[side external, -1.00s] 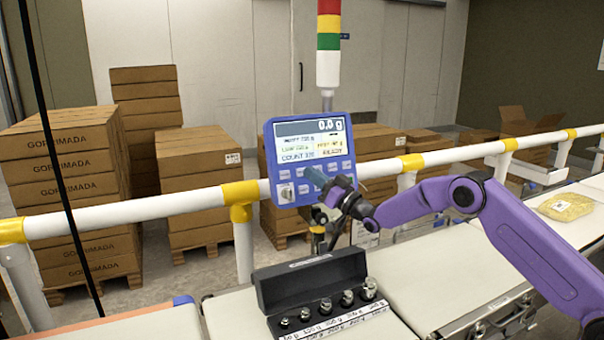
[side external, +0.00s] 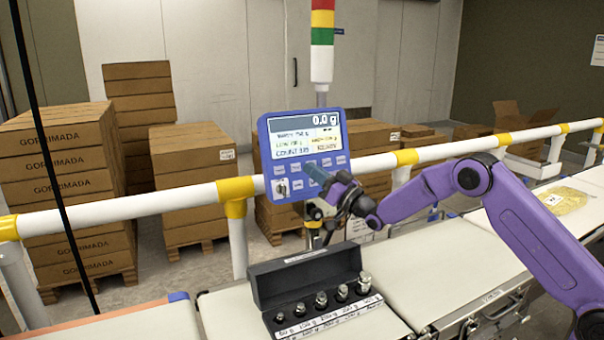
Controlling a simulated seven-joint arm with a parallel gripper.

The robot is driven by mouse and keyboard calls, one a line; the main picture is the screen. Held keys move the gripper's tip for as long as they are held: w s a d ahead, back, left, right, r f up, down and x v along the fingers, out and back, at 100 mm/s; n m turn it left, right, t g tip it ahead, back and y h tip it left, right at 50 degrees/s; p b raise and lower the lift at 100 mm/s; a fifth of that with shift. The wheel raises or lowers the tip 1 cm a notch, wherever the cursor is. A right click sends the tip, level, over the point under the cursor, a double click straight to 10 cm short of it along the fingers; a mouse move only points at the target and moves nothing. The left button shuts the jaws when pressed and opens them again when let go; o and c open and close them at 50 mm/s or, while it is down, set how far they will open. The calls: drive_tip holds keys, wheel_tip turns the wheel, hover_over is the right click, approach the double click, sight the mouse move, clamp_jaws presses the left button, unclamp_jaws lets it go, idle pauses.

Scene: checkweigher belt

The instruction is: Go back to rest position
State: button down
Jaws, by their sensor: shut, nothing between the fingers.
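My gripper (side external: 316,174) is at the lower right of the blue control panel (side external: 305,153), in front of its button rows. Its fingers are shut with nothing between them. Whether the fingertips touch the panel cannot be told from this view. My purple arm reaches in from the right. The panel's screen reads 0.0 g on its top line, and a dark knob or key switch shows at its lower left. Part of the lower right of the panel is hidden behind my gripper.
A white rail (side external: 150,208) with yellow joints runs behind. A signal tower (side external: 322,50) rises above the panel. Stacked cartons (side external: 60,190) stand beyond the rail. A yellowish bag (side external: 563,200) lies at right.

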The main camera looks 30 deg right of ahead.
drive_tip(key=s+a+f+n+g+h, duration=0.1)
drive_tip(key=s+a+f+g, duration=0.2)
drive_tip(key=s, duration=0.6)
drive_tip(key=s+a+n+g+h, duration=0.1)
drive_tip(key=s+a+n+g, duration=0.15)
drive_tip(key=s+g, duration=0.45)
drive_tip(key=s+a+f+g+h, duration=0.2)
drive_tip(key=s+a, duration=0.2)
drive_tip(key=s, duration=0.7)
drive_tip(key=s+d+f+n+g+h, duration=0.1)
drive_tip(key=s+d+g+h, duration=0.1)
drive_tip(key=s+d, duration=0.4)
drive_tip(key=s+d+f+n+g+h, duration=0.2)
drive_tip(key=s+d, duration=0.4)
drive_tip(key=s, duration=0.8)
drive_tip(key=s+d+f+n+g+h, duration=0.1)
drive_tip(key=s+d+f+n+g, duration=0.1)
drive_tip(key=s+d, duration=0.4)
drive_tip(key=s+g, duration=0.1)
drive_tip(key=s, duration=0.4)
drive_tip(key=shift+g+h, duration=0.4)
